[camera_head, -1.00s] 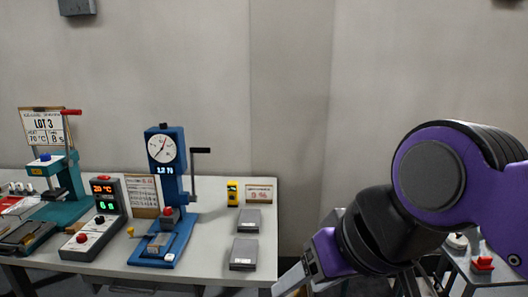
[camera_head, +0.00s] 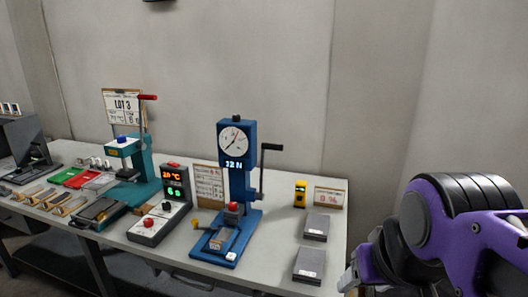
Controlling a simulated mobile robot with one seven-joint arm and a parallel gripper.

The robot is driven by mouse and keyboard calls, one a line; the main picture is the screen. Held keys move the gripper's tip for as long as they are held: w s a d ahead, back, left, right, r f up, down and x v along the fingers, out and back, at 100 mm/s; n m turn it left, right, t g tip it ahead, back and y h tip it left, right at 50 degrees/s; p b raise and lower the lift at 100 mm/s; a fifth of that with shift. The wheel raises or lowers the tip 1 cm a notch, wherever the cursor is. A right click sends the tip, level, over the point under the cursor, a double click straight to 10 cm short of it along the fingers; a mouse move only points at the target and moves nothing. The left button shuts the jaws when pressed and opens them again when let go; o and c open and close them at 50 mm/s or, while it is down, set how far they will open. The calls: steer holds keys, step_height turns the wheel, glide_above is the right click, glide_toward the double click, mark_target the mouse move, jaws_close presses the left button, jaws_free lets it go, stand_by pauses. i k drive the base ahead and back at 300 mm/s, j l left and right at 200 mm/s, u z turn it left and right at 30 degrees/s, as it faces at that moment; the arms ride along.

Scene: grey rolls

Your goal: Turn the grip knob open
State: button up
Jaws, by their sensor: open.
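A blue test stand (camera_head: 250,185) with a round dial and a lit "12 N" readout stands on the bench. It has a black crank (camera_head: 267,160) on its right side. A red part (camera_head: 233,208) sits above a grey block on its base. A small yellow knob (camera_head: 195,223) sticks out at the lower left of the stand; I cannot tell its turn position. My gripper (camera_head: 350,276) shows only partly, at the lower right beyond the bench's right end. It is open, well apart from the stand, and nothing shows in it.
A control box (camera_head: 160,222) with lit digits stands left of the stand. A teal press (camera_head: 143,165) with a red-handled lever is farther left. A wall closes the back.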

mark_target(232, 206)
steer(key=i+j+z, duration=0.25)
steer(key=j, duration=0.3)
steer(key=j+z, duration=0.3)
steer(key=j, duration=0.3)
steer(key=j+z, duration=0.25)
steer(key=j, duration=0.35)
